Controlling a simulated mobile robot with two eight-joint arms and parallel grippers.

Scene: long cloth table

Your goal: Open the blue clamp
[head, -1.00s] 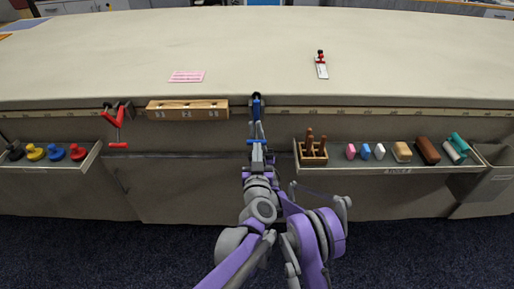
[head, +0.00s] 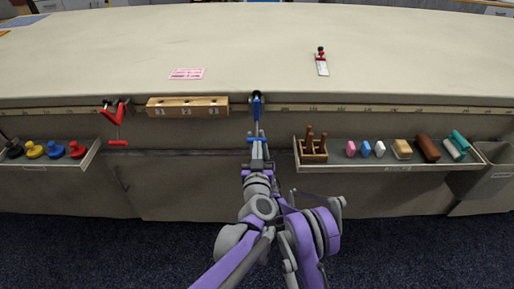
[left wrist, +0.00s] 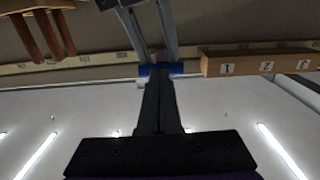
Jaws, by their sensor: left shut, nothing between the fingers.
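The blue clamp (head: 257,106) is fixed to the front edge of the table near the middle. Its blue handle bar (head: 257,139) hangs below on the grey screw; the bar also shows in the left wrist view (left wrist: 146,71). My left gripper (head: 257,150) comes up from below. Its dark fingers (left wrist: 160,84) are closed together with nothing between them, and their tips are right at the handle bar. Whether they touch it I cannot tell. The clamp's upper jaw is small and unclear in the head view. My right gripper is not in view.
A red clamp (head: 117,110) and a numbered wooden block (head: 187,107) are on the table edge to the left. A tray (head: 400,168) with wooden-handled tools and several blocks is to the right. A left tray (head: 86,160) holds coloured knobs. The tabletop (head: 250,50) is mostly clear.

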